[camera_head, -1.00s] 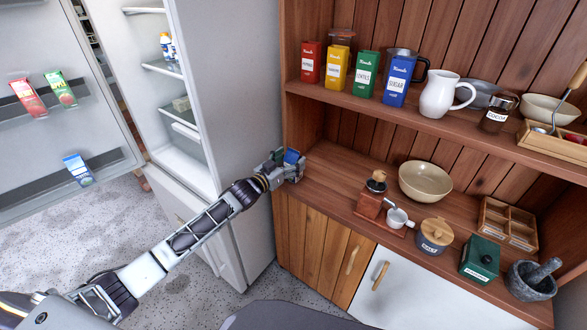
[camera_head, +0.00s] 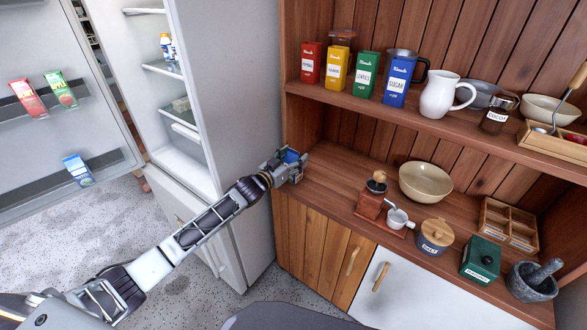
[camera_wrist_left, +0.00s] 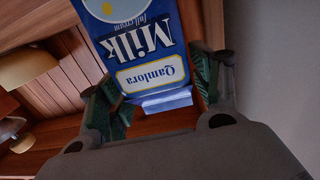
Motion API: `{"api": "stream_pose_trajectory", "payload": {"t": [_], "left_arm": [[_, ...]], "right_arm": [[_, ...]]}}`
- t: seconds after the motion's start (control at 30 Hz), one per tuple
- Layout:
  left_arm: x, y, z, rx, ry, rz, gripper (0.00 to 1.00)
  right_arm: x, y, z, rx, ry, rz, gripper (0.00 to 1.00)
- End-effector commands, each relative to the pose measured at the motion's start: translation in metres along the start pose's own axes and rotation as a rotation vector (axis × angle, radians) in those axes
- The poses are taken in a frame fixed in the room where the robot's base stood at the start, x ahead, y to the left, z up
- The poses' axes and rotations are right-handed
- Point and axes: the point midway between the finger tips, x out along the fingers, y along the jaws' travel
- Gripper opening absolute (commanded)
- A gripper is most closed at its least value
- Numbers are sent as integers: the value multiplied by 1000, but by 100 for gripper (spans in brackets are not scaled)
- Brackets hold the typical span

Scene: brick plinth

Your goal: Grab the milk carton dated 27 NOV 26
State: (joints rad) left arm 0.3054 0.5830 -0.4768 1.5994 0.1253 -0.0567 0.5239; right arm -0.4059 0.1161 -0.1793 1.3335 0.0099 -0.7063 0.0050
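A blue milk carton with a white "Milk" label (camera_wrist_left: 150,45) shows upside down in the left wrist view. In the head view only a bit of its blue (camera_head: 291,156) shows, at the left end of the wooden counter. My left gripper (camera_head: 292,168) is around it, with one finger on each side; in the left wrist view the fingers (camera_wrist_left: 160,98) look spread beside the carton, and firm contact is not clear. No date can be read. A similar blue and white carton (camera_head: 78,170) stands in the fridge door's lower shelf. My right gripper is out of view.
The fridge side wall (camera_head: 235,90) is close left of the gripper. The cupboard counter (camera_head: 335,175) bears a coffee grinder (camera_head: 371,200), a beige bowl (camera_head: 425,182) and jars to the right. The upper shelf (camera_head: 340,95) with tins is above. The fridge door (camera_head: 50,120) stands open.

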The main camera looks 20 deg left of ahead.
Motion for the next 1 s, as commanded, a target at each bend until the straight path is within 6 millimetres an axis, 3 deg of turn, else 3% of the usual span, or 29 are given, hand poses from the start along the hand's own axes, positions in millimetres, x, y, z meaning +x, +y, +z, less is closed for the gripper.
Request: {"api": "stream_pose_trajectory", "payload": {"t": [0.03,0.33,0.77,1.0], "left_arm": [[0,0,0,0,0,0,53],[0,0,-1,0,2,0,17],[0,2,-5,0,2,0,17],[0,3,-26,1,4,0,17]], "right_arm": [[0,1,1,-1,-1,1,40],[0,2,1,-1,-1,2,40],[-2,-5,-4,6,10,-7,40],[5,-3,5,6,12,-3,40]]}}
